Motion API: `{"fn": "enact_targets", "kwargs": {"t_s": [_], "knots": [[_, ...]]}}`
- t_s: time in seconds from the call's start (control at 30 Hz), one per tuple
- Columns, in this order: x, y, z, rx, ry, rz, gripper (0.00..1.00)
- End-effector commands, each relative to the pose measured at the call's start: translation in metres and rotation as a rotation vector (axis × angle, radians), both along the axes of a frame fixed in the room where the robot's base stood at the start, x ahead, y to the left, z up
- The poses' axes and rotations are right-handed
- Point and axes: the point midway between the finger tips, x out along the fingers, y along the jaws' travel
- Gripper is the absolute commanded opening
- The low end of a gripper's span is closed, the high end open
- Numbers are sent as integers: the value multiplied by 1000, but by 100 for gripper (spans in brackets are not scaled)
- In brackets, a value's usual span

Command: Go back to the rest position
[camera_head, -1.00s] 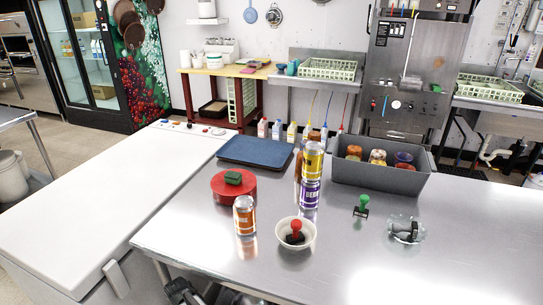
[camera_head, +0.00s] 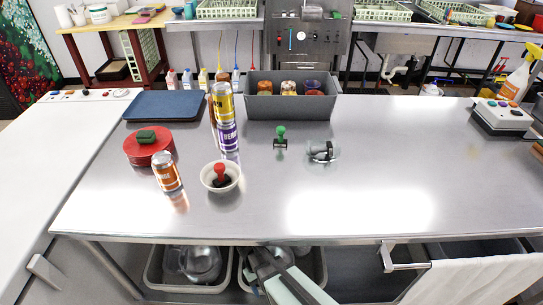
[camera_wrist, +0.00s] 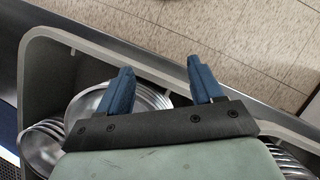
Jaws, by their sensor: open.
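My gripper (camera_wrist: 160,85) is open and empty in the wrist view, its two blue fingers spread apart. It hangs over a grey tub (camera_wrist: 48,60) with metal bowls or pans (camera_wrist: 88,100) in it; the tiled floor shows past the tub's edge. In the head view my arm shows at the bottom middle, below the front edge of the steel table (camera_head: 400,150), in front of the grey tubs (camera_head: 318,268) on the lower shelf. The fingertips are hard to make out there.
On the table stand a grey bin (camera_head: 262,104) with cans, stacked yellow and purple cans (camera_head: 227,136), an orange can (camera_head: 166,172), a white bowl (camera_head: 206,178) with a red-handled stamp, a red round box (camera_head: 135,152) and a green stamp (camera_head: 280,134). A white cloth (camera_head: 470,280) hangs at front right.

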Motion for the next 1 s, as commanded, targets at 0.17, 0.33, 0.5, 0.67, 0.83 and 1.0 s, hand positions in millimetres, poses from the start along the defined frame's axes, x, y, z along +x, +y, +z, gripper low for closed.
{"fn": "enact_targets", "kwargs": {"t_s": [0.17, 0.33, 0.5, 0.67, 0.83, 1.0], "knots": [[-20, -58, -1, 0, 36, -80, 66], [-44, -107, -3, 7, 71, -157, 66], [-73, -150, -1, 18, 106, -235, 66], [-106, -182, -1, 30, 138, -316, 66], [-148, -198, -14, 27, 163, -437, 66], [-174, -200, -26, 14, 171, -527, 66]]}}
